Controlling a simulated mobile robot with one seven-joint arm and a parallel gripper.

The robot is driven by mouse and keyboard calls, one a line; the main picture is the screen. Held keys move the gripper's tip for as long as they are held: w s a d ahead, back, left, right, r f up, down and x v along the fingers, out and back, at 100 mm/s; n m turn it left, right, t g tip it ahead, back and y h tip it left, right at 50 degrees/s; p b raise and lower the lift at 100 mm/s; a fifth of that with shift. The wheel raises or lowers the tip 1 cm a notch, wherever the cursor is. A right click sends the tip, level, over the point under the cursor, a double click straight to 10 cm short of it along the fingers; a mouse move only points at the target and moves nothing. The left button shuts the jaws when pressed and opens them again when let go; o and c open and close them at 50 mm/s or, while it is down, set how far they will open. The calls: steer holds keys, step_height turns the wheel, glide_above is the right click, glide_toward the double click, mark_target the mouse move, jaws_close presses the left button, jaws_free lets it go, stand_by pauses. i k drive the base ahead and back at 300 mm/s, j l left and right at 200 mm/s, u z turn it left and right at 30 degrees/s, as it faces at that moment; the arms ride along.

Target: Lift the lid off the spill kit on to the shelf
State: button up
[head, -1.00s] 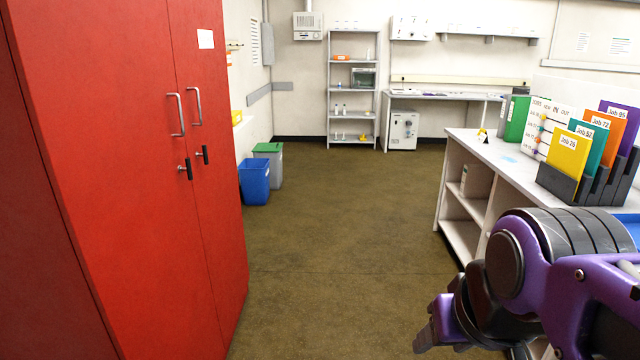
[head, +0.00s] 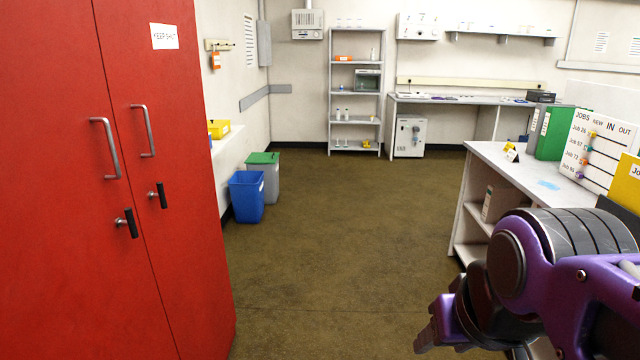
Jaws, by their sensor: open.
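My arm shows at the lower right of the head view, purple and black. My gripper (head: 436,328) shows there at the arm's left end, small and partly seen, over the floor and away from any object; nothing shows in it. A tall grey shelf unit (head: 331,90) stands against the back wall with small items on its levels. I cannot make out a spill kit or its lid for certain. A yellow box (head: 219,128) sits on a white ledge at the left wall, beyond the red cabinet; I cannot tell what it is.
A red cabinet (head: 70,200) with shut doors fills the left. Blue (head: 247,197) and green-lidded grey (head: 264,172) bins stand beyond it. A white counter (head: 535,178) with folders and a jobs board (head: 590,150) is at the right. The brown floor between is clear.

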mark_target(212, 123)
steer(key=i, duration=1.2)
steer(key=i+u, duration=0.2)
steer(key=i, duration=0.35)
steer(key=i+l+u, duration=0.2)
steer(key=i, duration=0.3)
steer(key=i+l+u, duration=0.2)
steer(key=i+u, duration=0.15)
steer(key=i+l+u, duration=0.8)
steer(key=i+l, duration=0.3)
steer(key=i, duration=0.3)
steer(key=i+l+u, duration=0.1)
steer(key=i+l, duration=0.4)
steer(key=i, duration=0.2)
steer(key=i+l+u, duration=0.15)
steer(key=i+l, duration=0.4)
steer(key=i, duration=0.15)
